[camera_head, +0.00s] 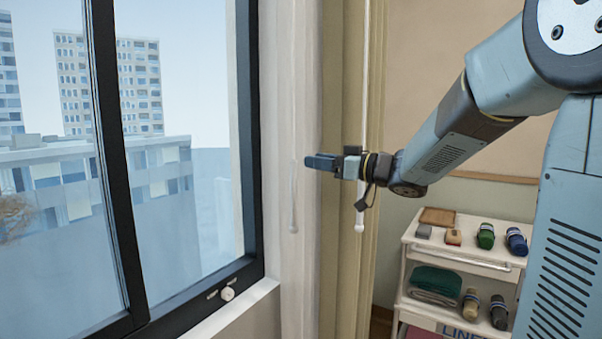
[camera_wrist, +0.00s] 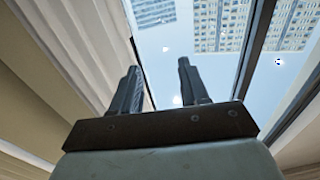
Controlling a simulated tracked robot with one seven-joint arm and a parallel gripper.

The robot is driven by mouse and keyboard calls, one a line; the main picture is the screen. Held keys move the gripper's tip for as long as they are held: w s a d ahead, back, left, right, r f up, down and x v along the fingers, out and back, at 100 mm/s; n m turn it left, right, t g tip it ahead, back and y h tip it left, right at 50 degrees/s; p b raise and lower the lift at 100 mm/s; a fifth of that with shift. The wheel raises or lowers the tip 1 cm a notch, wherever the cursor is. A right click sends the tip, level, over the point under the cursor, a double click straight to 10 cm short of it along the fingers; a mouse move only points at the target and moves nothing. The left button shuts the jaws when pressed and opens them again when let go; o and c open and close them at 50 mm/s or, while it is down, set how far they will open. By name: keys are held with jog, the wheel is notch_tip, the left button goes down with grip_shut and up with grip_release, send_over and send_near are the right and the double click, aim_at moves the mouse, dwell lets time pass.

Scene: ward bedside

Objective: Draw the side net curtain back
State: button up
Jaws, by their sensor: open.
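The net curtain (camera_head: 305,80) is a pale, narrow strip hanging at the right side of the window in the head view. A thin pale wand (camera_head: 293,195) hangs along it. A second white wand (camera_head: 360,215) hangs further right, by the beige heavier curtain (camera_head: 345,260). My gripper (camera_head: 310,162) points left in front of the net curtain, close to the first wand. In the wrist view my gripper (camera_wrist: 158,66) shows two separated fingers with nothing between them. Pleated pale fabric (camera_wrist: 75,40) runs along their left; I cannot tell whether it touches the left finger.

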aim_at(296, 190)
notch_tip(296, 190, down, 10)
jog(key=d+m+t+h, duration=0.3)
jog(key=x, duration=1.4)
jog(key=shift+w+d, duration=0.15)
jog(key=shift+c, duration=0.4)
grip_shut()
